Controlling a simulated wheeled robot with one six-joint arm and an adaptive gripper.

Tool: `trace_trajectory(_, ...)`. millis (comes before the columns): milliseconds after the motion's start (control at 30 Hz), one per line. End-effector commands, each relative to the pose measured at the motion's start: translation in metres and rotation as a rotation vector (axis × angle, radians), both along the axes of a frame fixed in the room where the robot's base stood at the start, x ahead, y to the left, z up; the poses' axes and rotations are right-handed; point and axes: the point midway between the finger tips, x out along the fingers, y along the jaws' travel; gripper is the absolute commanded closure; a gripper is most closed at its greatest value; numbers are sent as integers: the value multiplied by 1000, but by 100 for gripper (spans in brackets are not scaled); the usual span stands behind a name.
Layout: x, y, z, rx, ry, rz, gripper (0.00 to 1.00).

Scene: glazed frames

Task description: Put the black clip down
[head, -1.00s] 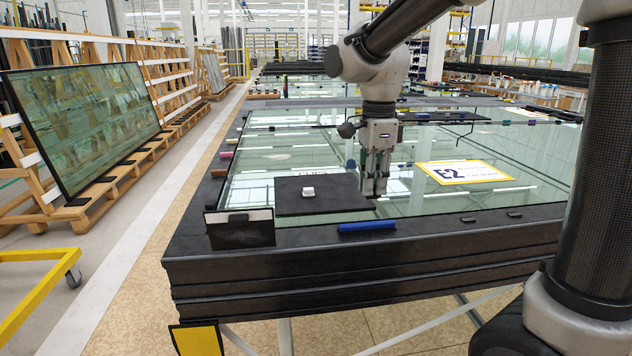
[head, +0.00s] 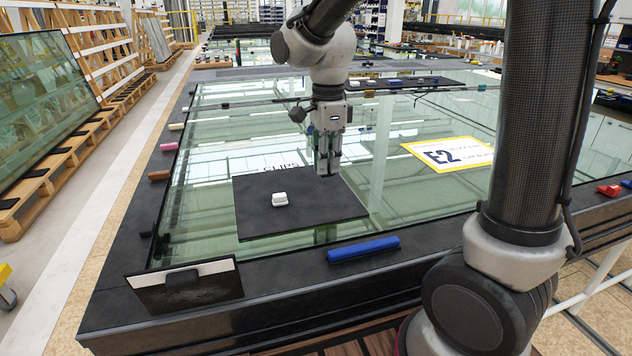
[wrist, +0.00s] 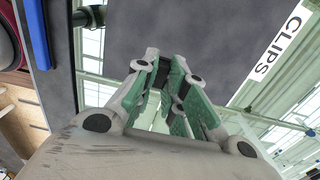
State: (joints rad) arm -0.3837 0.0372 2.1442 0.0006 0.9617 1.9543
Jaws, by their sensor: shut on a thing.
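My gripper (head: 326,170) hangs pointing down over the right far part of a dark square mat (head: 255,222) labelled CLIPS. In the wrist view my gripper (wrist: 162,62) has its green-padded fingers closed on a small dark piece, the black clip (wrist: 161,75), mostly hidden between them. The clip cannot be made out in the head view. The mat also fills the upper middle of the wrist view (wrist: 200,35). Whether the clip touches the mat I cannot tell.
A white clip (head: 280,199) lies on the mat's left half. A blue bar (head: 363,249) lies on the black front edge, beside a tilted dark plate with a white strip (head: 190,290). A yellow-edged E2 sign (head: 448,153) lies on the glass. The mat's front right is bare.

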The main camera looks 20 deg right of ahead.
Motion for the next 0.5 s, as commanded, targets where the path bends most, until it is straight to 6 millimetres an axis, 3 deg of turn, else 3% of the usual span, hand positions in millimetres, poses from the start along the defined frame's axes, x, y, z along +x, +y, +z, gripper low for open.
trace_trajectory(333, 0, 0, -46, -1, 2, 0, 100)
trace_trajectory(500, 0, 0, -54, 0, -1, 0, 100)
